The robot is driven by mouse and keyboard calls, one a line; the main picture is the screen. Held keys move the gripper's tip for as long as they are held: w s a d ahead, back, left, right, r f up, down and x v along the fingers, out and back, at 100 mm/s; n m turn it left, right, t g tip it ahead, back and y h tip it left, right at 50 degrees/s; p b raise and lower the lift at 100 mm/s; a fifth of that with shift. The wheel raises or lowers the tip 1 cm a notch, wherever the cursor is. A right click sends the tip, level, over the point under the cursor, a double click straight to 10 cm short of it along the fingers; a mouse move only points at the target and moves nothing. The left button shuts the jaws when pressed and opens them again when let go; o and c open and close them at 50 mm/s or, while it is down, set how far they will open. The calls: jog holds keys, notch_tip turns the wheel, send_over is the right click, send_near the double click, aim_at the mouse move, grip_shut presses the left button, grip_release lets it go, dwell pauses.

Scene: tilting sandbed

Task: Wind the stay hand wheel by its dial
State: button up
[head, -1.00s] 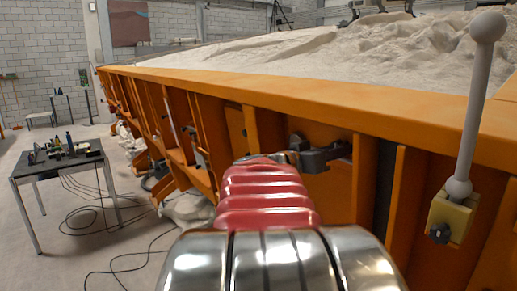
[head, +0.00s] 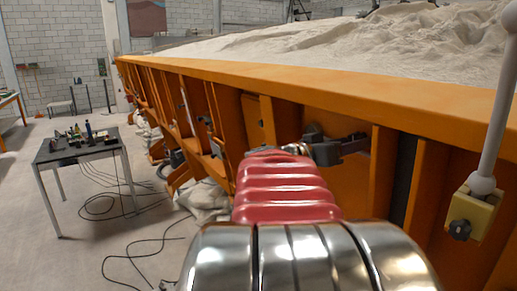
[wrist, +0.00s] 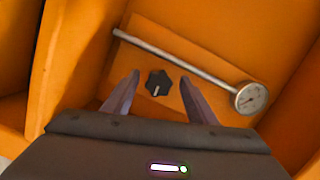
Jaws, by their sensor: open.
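A small black lobed knob (wrist: 158,83), which looks like the hand wheel, sits on an orange plate (wrist: 150,48) in the wrist view. A round white-faced dial (wrist: 250,97) on a long metal rod (wrist: 180,57) is mounted beside it, to the right; its reading is too small to make out. My gripper (wrist: 159,77) is open, its two fingers on either side of the knob in the picture, with visible gaps. I cannot tell how far the tips are from the plate. In the head view my gripper (head: 362,141) reaches into a bay of the orange frame; the knob is hidden there.
The orange sandbed wall (head: 300,90) has upright ribs (head: 385,170) beside my gripper. A pale lever (head: 497,110) on a yellowish block (head: 472,214) stands at right.

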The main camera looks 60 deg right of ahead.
jog(key=v, duration=1.2)
jog(key=shift+w+a, duration=0.25)
jog(key=shift+f, duration=0.1)
jog(key=w+a+f+n+t+y, duration=0.2)
jog(key=a+f+n+t+y, duration=0.15)
jog(key=a+f+n, duration=0.45)
jog(key=w+a+f+n+t+y, duration=0.2)
jog(key=w+a+f+n+y, duration=0.15)
jog(key=f, duration=0.85)
jog(key=w+a+f+n+t+y, duration=0.1)
jog(key=w+a+n+t+y, duration=0.1)
jog(key=a, duration=0.8)
jog(key=w+a+f+n+t+y, duration=0.1)
jog(key=w+a+n+t+y, duration=0.1)
jog(key=a, duration=0.9)
jog(key=w+a+f+n+t+y, duration=0.1)
jog(key=a+n+t+y, duration=0.3)
jog(key=a, duration=0.6)
jog(key=shift+w+a+f+y, duration=0.25)
jog(key=shift+w+a+y, duration=0.1)
jog(key=shift+w+y, duration=0.25)
